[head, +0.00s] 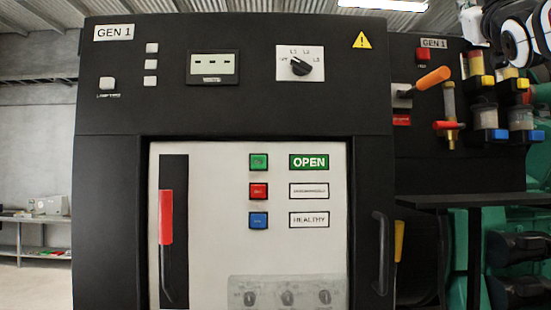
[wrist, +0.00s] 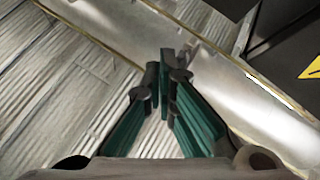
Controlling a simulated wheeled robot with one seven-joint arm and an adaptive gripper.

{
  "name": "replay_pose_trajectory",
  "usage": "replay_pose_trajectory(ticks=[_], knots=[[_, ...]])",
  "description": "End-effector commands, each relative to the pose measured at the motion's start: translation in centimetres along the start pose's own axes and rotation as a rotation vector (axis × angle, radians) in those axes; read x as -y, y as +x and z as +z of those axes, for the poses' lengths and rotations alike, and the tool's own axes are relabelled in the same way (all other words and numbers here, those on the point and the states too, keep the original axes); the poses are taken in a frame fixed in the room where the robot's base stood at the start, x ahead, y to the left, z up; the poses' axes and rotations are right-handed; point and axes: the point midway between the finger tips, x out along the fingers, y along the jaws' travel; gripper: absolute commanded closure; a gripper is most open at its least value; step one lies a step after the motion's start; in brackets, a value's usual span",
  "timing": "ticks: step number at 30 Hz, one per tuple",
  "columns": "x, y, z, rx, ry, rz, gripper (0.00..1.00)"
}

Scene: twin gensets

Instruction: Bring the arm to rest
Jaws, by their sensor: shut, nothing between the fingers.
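My gripper (wrist: 163,75) shows in the wrist view with its two dark fingertips together and nothing between them. Behind it in that view are the corrugated ceiling and a pale beam, and it touches nothing that I can see. In the head view my white and black arm (head: 515,40) shows at the upper right corner, raised beside the generator panels. The gripper itself is not in the head view.
A black GEN 1 cabinet (head: 110,190) fills the middle of the head view, with a selector knob (head: 301,67), a red-handled lever (head: 166,217) and a door handle (head: 382,253). A second GEN 1 panel (head: 425,150) with an orange lever (head: 433,79) stands at right. A bench (head: 35,252) is far left.

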Motion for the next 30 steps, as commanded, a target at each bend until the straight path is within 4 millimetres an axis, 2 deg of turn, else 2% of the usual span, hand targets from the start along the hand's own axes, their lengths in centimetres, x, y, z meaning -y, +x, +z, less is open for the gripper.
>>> replay_pose_trajectory(ticks=[5,11,14,17,20,23,29,30], knots=[[1.2,-1.6,2.4,0.1,0.038,-0.018,1.0],[3.3,-4.6,6.0,0.258,0.089,-0.052,1.0],[4.7,-6.8,8.1,0.354,0.117,-0.076,1.0],[6.7,-9.9,10.5,0.47,0.146,-0.111,1.0],[9.0,-14.3,13.4,0.615,0.176,-0.157,1.0],[11.7,-20.0,16.3,0.779,0.201,-0.217,1.0],[16.1,-32.4,20.7,1.091,0.219,-0.341,1.0],[16.8,-35.0,21.4,1.15,0.218,-0.366,1.0]])
